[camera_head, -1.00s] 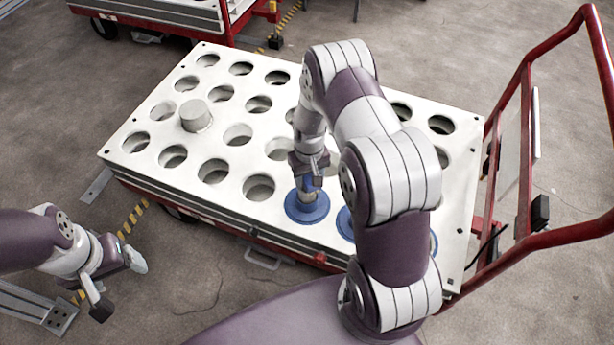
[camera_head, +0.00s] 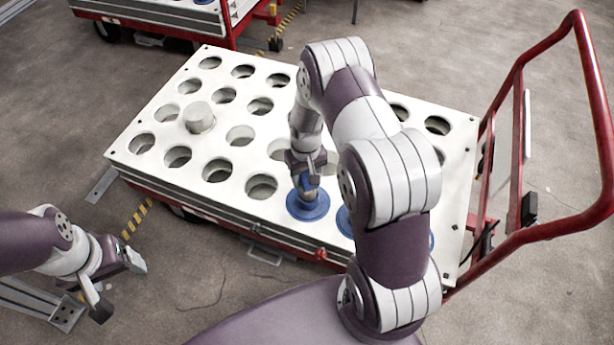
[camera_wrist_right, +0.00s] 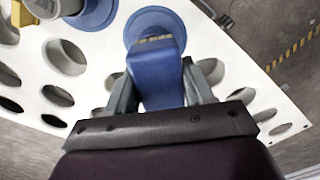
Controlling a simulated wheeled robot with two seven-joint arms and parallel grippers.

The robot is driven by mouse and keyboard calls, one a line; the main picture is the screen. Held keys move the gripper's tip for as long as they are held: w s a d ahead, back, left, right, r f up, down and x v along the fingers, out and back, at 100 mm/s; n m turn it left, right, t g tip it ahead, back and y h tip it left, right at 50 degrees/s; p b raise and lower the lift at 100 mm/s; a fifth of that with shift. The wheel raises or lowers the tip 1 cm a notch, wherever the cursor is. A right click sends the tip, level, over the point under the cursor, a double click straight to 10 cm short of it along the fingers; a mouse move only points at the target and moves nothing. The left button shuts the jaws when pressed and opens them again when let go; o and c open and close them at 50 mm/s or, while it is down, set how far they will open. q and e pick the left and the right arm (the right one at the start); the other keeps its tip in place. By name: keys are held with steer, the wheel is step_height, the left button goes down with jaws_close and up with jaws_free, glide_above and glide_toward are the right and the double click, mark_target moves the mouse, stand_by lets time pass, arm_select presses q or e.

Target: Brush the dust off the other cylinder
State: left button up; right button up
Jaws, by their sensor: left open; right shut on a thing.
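My right gripper (camera_head: 306,180) is shut on a blue brush (camera_wrist_right: 158,75), seen in the right wrist view between the fingers. The brush's brownish bristle end is over a cylinder with a round blue flange (camera_head: 308,208), set in the front row of the white holed plate; the flange also shows in the right wrist view (camera_wrist_right: 136,18). Whether bristles touch it is hard to tell. A second blue flange (camera_head: 345,222) is partly hidden behind my right arm. My left gripper (camera_head: 120,280) is open and empty, left of the cart over the floor.
The white plate (camera_head: 225,140) on the cart has several empty holes. A pale cylinder (camera_head: 199,118) stands up from one. The cart's red handle (camera_head: 585,110) rises at the right. Another red cart (camera_head: 225,30) stands behind.

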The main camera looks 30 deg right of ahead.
steer(key=shift+r+p, duration=1.6)
steer(key=shift+r, duration=0.6)
